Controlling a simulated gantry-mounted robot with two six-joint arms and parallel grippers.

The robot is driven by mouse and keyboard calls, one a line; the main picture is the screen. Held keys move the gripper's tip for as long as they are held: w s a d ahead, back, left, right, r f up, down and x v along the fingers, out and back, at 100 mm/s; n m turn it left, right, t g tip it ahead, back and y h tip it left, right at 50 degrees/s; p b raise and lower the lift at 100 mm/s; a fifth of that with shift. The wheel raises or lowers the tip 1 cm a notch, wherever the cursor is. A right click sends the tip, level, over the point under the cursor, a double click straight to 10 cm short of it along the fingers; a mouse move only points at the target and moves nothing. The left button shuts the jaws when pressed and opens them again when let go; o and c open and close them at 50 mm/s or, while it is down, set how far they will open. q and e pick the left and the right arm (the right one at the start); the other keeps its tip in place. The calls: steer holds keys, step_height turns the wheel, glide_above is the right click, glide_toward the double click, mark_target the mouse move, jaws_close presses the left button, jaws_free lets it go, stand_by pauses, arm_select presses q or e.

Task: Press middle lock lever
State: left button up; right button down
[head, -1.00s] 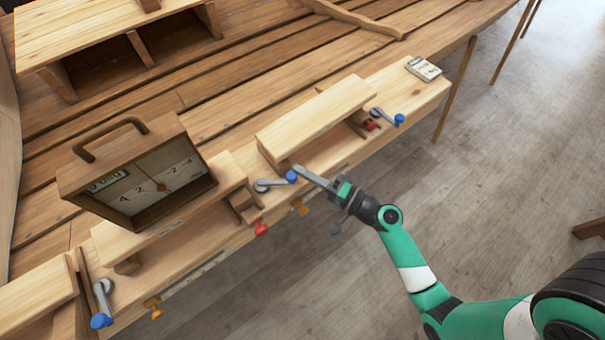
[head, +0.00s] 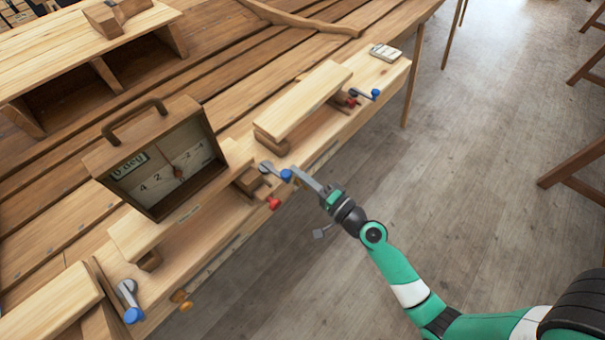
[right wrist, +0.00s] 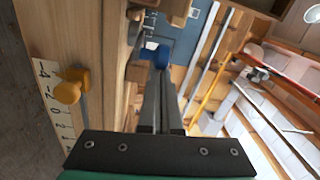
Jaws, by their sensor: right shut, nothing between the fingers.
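The middle lock lever (head: 268,168) is a short grey arm with a blue knob (head: 286,175), on the bench front between two wooden blocks. It points right and slightly down in the head view. My right gripper (head: 296,172) is shut and empty, its tips at the blue knob, apparently touching it. In the right wrist view the blue knob (right wrist: 162,57) is just beyond the closed fingertips (right wrist: 161,78). Contact is not certain there. My left gripper is out of view.
Similar blue-knobbed levers are at lower left (head: 128,300) and upper right (head: 365,94). A red knob (head: 274,204) is close by. A wooden gauge box (head: 160,165) stands on the left. Open floor lies right of the bench.

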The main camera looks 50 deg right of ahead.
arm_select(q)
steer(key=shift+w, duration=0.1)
arm_select(e)
steer(key=shift+a, duration=0.4)
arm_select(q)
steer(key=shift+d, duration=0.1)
arm_select(e)
steer(key=shift+a+r, duration=0.1)
steer(key=shift+a, duration=0.1)
